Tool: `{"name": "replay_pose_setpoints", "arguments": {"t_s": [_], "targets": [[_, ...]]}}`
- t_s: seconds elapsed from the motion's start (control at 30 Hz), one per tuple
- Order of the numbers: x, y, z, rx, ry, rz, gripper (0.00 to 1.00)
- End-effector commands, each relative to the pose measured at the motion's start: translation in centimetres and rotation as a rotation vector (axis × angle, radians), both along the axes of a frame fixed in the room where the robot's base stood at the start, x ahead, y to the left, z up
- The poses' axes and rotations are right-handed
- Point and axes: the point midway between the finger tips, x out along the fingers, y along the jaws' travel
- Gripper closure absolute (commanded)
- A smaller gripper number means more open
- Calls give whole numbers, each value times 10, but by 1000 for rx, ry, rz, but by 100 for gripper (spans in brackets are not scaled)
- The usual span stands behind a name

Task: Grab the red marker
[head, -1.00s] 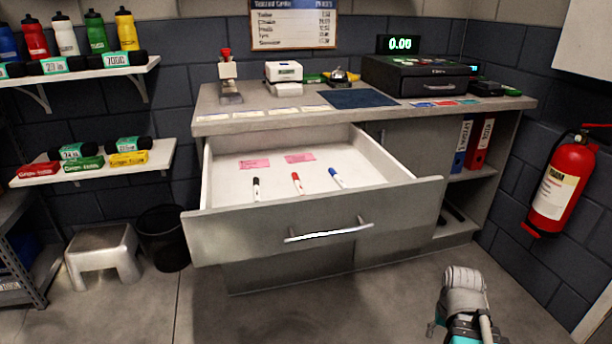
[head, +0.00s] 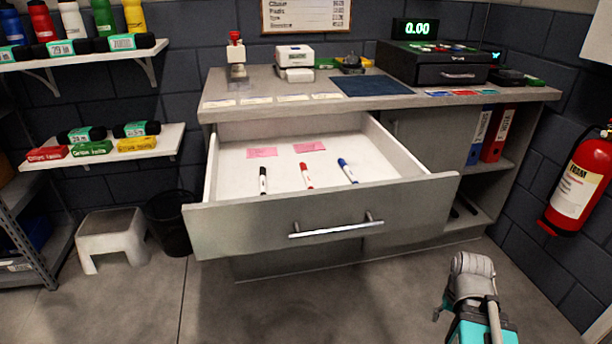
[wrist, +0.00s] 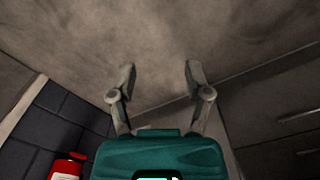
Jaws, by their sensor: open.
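The red marker (head: 307,176) lies in the open drawer (head: 330,225), between a black marker (head: 263,181) on its left and a blue marker (head: 347,170) on its right. It has a white body with a red end. In the wrist view my gripper (wrist: 158,75) is open, with nothing between its fingers and bare floor beyond them. The markers do not show in the wrist view. In the head view part of my arm shows at the lower right, in front of and below the drawer; the fingertips cannot be made out there.
Two pink notes (head: 262,152) lie farther back in the drawer. The drawer front with its handle (head: 336,228) juts out from the counter (head: 225,88). A stool (head: 110,235) and a bin (head: 170,222) stand left. A fire extinguisher (head: 582,185) hangs right. The floor in front is clear.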

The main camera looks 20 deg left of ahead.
Motion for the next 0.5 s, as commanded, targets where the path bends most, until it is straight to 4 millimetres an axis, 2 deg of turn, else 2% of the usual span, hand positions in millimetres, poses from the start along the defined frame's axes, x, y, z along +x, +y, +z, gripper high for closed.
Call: {"name": "replay_pose_setpoints", "arguments": {"t_s": [0.27,0.5], "targets": [[6,4,39,0,-5,7,36],[15,10,87,0,-12,17,36]]}}
